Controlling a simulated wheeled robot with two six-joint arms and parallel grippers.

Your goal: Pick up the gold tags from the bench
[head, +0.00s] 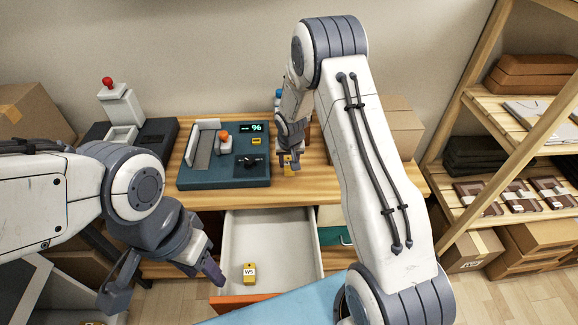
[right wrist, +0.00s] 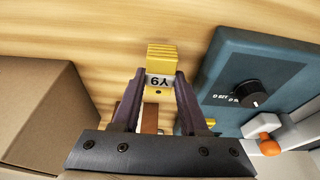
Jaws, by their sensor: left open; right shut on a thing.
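My right gripper (head: 290,158) is low over the wooden bench, right of the teal machine. It is shut on a gold tag (right wrist: 160,80) with black characters, which sits between its fingertips in the right wrist view. Whether this tag still touches the bench I cannot tell. Another gold tag (head: 249,273), marked W5, lies in the open drawer (head: 275,230) below the bench. A small yellow piece (head: 256,141) is on the teal machine. My left gripper (head: 165,280) is open and empty, left of the drawer.
The teal machine (head: 222,178) has a lit display, a black knob and an orange-topped part. A dark device (head: 155,135) with a red knob stands left of it. A cardboard box (head: 395,130) stands on the right. A wooden shelf (head: 530,130) is at far right.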

